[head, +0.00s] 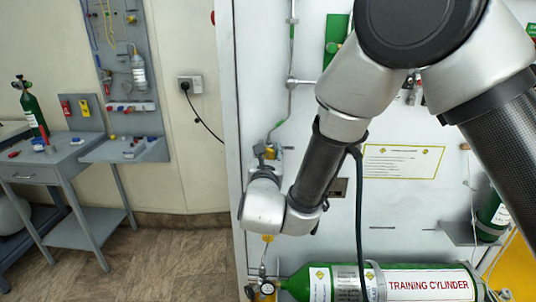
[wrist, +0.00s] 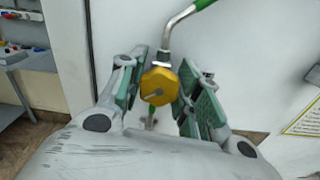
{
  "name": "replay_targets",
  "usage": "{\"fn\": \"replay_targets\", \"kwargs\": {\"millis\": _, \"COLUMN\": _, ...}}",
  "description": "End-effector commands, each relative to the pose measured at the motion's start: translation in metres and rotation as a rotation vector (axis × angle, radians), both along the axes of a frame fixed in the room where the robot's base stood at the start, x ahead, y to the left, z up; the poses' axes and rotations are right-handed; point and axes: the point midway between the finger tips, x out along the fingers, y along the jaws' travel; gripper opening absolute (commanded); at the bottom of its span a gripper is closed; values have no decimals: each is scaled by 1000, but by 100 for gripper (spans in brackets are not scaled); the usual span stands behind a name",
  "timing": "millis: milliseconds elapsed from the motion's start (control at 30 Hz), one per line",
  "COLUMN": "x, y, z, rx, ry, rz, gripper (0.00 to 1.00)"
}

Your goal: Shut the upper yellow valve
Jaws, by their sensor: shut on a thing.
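The upper yellow valve (wrist: 160,86) is a faceted yellow knob with a pale slot-like mark on its face, at the lower end of a bent metal pipe. It sits between the green-padded fingers of my gripper (wrist: 165,83), which is shut on it. In the head view only a small yellow part of the valve (head: 270,153) shows above my wrist. My arm hides most of the fingers there. A second yellow fitting (head: 267,238) shows lower on the panel, below my wrist.
A green training cylinder (head: 400,283) lies low at the front, with a gauge and yellow valve (head: 266,288) at its left end. The white panel (head: 258,70) stands close behind my gripper. A grey side table (head: 60,155) stands at the left, with open floor before it.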

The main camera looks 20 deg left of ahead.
Motion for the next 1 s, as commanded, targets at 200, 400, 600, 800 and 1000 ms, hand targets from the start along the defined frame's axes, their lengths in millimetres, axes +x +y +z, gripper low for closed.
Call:
{"fn": "replay_targets", "kwargs": {"millis": 200, "x": 0, "y": 0, "z": 0, "rx": 33, "ry": 8, "rz": 0, "gripper": 10}}
{"fn": "replay_targets", "kwargs": {"millis": 400, "x": 0, "y": 0, "z": 0, "rx": 32, "ry": 8, "rz": 0, "gripper": 50}}
{"fn": "replay_targets", "kwargs": {"millis": 600, "x": 0, "y": 0, "z": 0, "rx": 32, "ry": 8, "rz": 0, "gripper": 56}}
{"fn": "replay_targets", "kwargs": {"millis": 800, "x": -4, "y": -1, "z": 0, "rx": 32, "ry": 8, "rz": 1, "gripper": 56}}
{"fn": "replay_targets", "kwargs": {"millis": 1000, "x": -35, "y": -7, "z": 0, "rx": 30, "ry": 8, "rz": 4, "gripper": 56}}
